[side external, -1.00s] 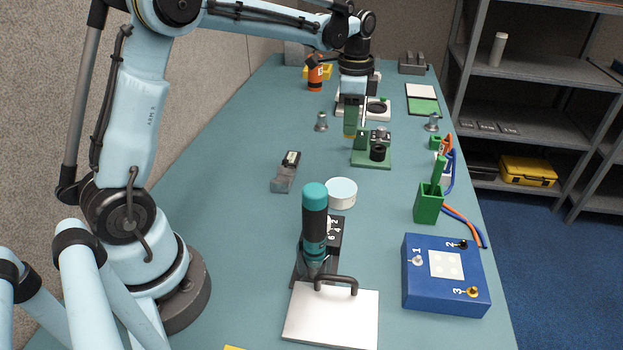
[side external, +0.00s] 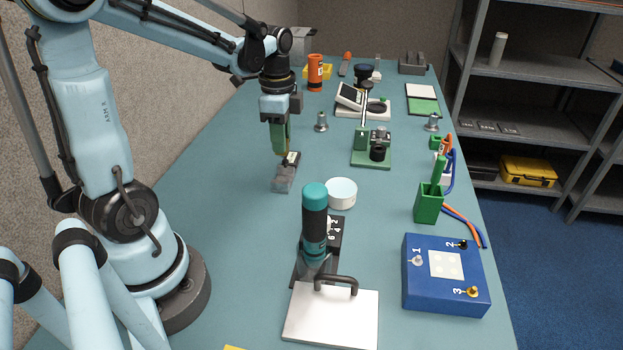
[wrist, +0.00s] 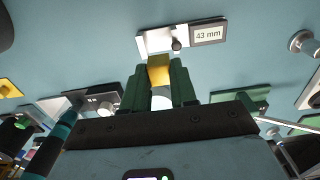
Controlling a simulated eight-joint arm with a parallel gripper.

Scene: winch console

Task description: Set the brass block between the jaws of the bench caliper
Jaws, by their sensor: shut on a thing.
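The brass block (wrist: 159,70) is between the green fingers of my gripper (wrist: 160,88), which is shut on it. In the side view my gripper (side external: 280,148) points down just over the far end of the bench caliper (side external: 284,178), and the block is mostly hidden by the fingers. In the wrist view the grey caliper (wrist: 160,40) lies just beyond the block, with its display reading 43 mm. I cannot tell whether the block touches the caliper or is in line with its jaw gap.
A white round container (side external: 341,193) stands right of the caliper. The green stand (side external: 371,157) is further right, and a teal-handled tool (side external: 314,225) stands nearer the camera. A metal plate with a handle (side external: 330,318) and a blue numbered box (side external: 445,275) are in front. The table left of the caliper is clear.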

